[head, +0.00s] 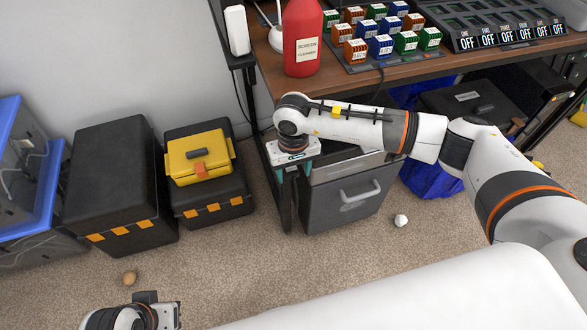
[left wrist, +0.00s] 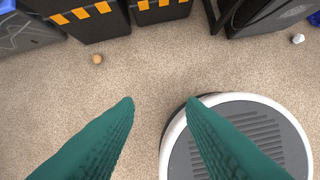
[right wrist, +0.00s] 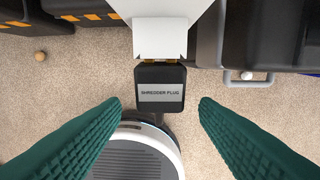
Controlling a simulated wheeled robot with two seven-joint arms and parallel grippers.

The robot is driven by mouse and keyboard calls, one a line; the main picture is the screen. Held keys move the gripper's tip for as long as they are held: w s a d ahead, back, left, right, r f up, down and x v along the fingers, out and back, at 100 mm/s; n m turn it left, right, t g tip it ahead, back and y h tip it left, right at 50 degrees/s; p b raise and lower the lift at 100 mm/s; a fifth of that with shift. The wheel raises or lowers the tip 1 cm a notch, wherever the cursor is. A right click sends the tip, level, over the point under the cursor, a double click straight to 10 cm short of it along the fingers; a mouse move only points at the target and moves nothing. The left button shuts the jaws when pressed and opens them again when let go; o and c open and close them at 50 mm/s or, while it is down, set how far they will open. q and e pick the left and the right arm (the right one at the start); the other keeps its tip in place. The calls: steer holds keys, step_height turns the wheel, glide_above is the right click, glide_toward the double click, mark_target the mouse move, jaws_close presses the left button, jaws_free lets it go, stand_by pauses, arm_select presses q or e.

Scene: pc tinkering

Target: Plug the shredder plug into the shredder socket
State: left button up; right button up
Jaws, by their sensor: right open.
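The shredder plug (right wrist: 161,88), a black block with a grey printed label, shows in the right wrist view ahead of my right gripper (right wrist: 160,103). The plug lies between the lines of its two green fingers, and I see no contact. The right gripper (head: 293,168) also shows in the head view, pointing down beside the desk's left end; the plug is hidden there. A white block (right wrist: 161,38) adjoins the plug's far end; I cannot tell if it is the shredder socket. My left gripper (left wrist: 160,104) is open and empty, low over the carpet.
A grey bin with a handle (head: 352,196) stands under the desk (head: 265,72). A white box (head: 237,30) is at the desk's left end. Black cases (head: 113,175) with a yellow toolbox (head: 198,157) stand left. A small ball (head: 129,278) and white scrap (head: 400,220) lie on open carpet.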

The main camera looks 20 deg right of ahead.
mark_target(294, 175)
step_height(294, 175, up, 4)
steer(key=shift+r+p, duration=0.15)
steer(key=shift+p, duration=1)
arm_select(q)
steer(key=s+x, duration=0.1)
steer(key=x, duration=0.7)
steer(key=shift+g, duration=0.3)
arm_select(e)
steer(key=shift+r, duration=0.35)
arm_select(q)
steer(key=shift+d+f, duration=0.15)
arm_select(e)
steer(key=shift+r, duration=0.1)
steer(key=shift+r, duration=0.35)
arm_select(q)
step_height(294, 175, down, 4)
steer(key=shift+s+f+p, duration=0.1)
steer(key=shift+s+p, duration=0.1)
steer(key=shift+p, duration=0.55)
arm_select(e)
step_height(294, 175, up, 11)
